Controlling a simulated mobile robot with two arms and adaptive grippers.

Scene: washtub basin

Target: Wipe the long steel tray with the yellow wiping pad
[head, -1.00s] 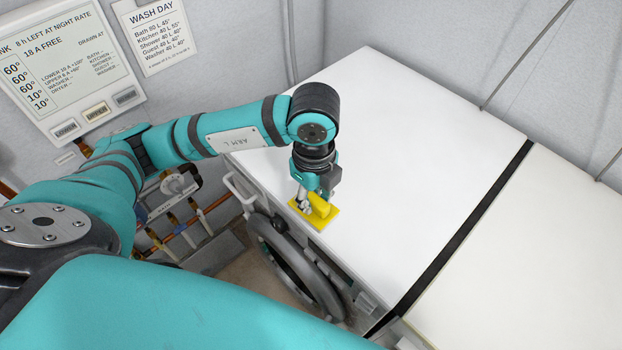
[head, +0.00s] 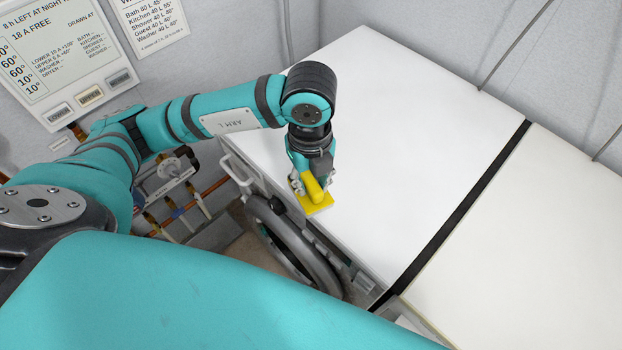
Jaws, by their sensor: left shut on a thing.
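The yellow wiping pad (head: 318,205) has a flat base and a raised yellow grip. My left gripper (head: 312,188) points down and is shut on the pad's grip. The pad is at the front left edge of a white top; whether it touches the surface I cannot tell. The long steel tray does not show in this view. My right gripper does not show.
The white top (head: 400,130) is bare, and a black strip (head: 460,215) parts it from a second pale top (head: 530,240). A round grey door ring (head: 290,245) and a handle (head: 238,172) are below the front edge. Pipes with valves (head: 180,195) and a wall panel (head: 65,60) are at left.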

